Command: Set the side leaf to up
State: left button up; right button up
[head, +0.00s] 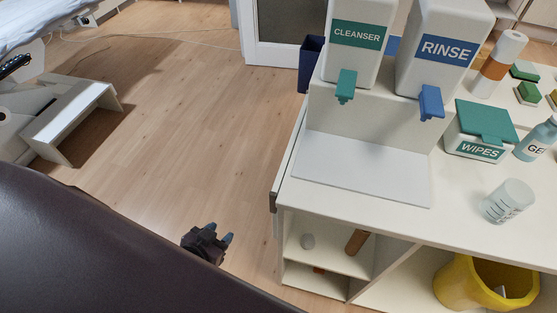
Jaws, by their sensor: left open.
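A white cart (430,225) stands on the right. A thin pale panel, which looks like the side leaf (287,165), hangs down along the cart's left side. I see it nearly edge-on, and a dark fitting (274,202) shows at its near end. My left gripper (220,232) is open and empty, with blue-grey fingertips. In the picture it is left of and below the leaf, apart from it, beyond the edge of the dark couch pad. My right gripper is not in view.
The dark couch pad (90,245) fills the lower left. The cart carries a cleanser dispenser (355,55), a rinse dispenser (440,60), a wipes box (480,148), a bottle (535,140) and a clear cup (508,202). A yellow bin (460,285) is below. Open floor (190,120) lies left.

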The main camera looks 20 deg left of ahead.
aim_at(273, 195)
jog(key=j+z, duration=0.15)
jog(key=j, duration=0.75)
jog(key=k+j, duration=0.1)
jog(key=j, duration=0.15)
jog(key=k+j, duration=0.1)
jog(key=j, duration=0.2)
jog(key=k, duration=0.45)
jog(key=z, duration=0.05)
